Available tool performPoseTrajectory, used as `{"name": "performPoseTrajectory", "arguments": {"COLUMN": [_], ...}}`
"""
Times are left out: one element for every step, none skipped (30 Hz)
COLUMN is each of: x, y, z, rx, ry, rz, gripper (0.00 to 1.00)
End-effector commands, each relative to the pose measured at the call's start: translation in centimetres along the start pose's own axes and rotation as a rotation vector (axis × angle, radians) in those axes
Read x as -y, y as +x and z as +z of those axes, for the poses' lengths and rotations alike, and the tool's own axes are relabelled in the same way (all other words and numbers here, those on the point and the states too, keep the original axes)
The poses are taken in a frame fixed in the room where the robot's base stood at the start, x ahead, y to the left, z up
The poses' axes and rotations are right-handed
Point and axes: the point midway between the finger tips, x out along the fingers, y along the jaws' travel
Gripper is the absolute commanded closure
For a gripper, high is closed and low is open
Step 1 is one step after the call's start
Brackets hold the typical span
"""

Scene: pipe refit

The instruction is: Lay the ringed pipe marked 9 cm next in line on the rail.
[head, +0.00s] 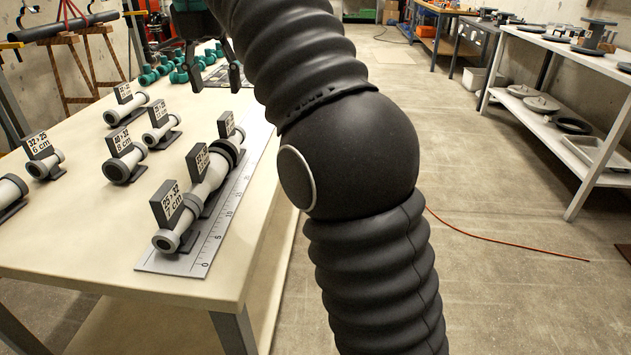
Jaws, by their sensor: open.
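The rail (172,262) with a printed ruler runs along the right side of the table. Several grey pipes lie in line on it; the front one (181,228) is marked 25>32, 7 cm. Loose pipes in stands lie to the left: one marked 6 cm (45,166), one that seems to read 8 cm (124,164), a small one (160,134) and a far one (127,110). I cannot read 9 cm on any label with certainty. My gripper (216,82) is open and empty above the far part of the table, partly hidden by my arm.
Another pipe (9,191) is cut off at the left edge. Green fittings (150,76) lie at the back of the table. A grey shelf (570,62) stands at right; the floor between is clear, with an orange cable (500,242). My arm covers the middle.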

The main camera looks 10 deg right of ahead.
Motion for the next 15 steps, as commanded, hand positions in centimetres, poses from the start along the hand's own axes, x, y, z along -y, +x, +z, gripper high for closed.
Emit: {"name": "performPoseTrajectory", "arguments": {"x": [0.1, 0.2, 0.5, 0.7, 1.1, 1.8, 2.3, 3.0, 3.9, 4.7, 5.4, 6.4, 7.2, 7.9, 8.9], "y": [0.0, 0.0, -0.1, -0.1, -0.1, -0.1, 0.0, 0.1, 0.2, 0.4, 0.6, 0.9, 1.1, 1.5, 1.9], "z": [0.0, 0.0, -0.1, -0.2, -0.2, -0.4, -0.6, -0.8, -1.1, -1.4, -1.7, -2.2, -2.6, -3.0, -3.6], "rx": [0.000, 0.001, 0.003, 0.006, 0.009, 0.013, 0.017, 0.021, 0.027, 0.031, 0.035, 0.038, 0.041, 0.043, 0.046], "ry": [0.005, 0.014, 0.034, 0.058, 0.090, 0.145, 0.195, 0.254, 0.339, 0.407, 0.478, 0.571, 0.642, 0.713, 0.807], "rz": [0.000, 0.001, 0.003, 0.006, 0.009, 0.014, 0.019, 0.025, 0.035, 0.043, 0.052, 0.064, 0.074, 0.083, 0.097], "gripper": [0.42, 0.42, 0.42, 0.42, 0.42, 0.42, 0.42, 0.42, 0.42, 0.42, 0.42, 0.42, 0.42, 0.42, 0.42]}}
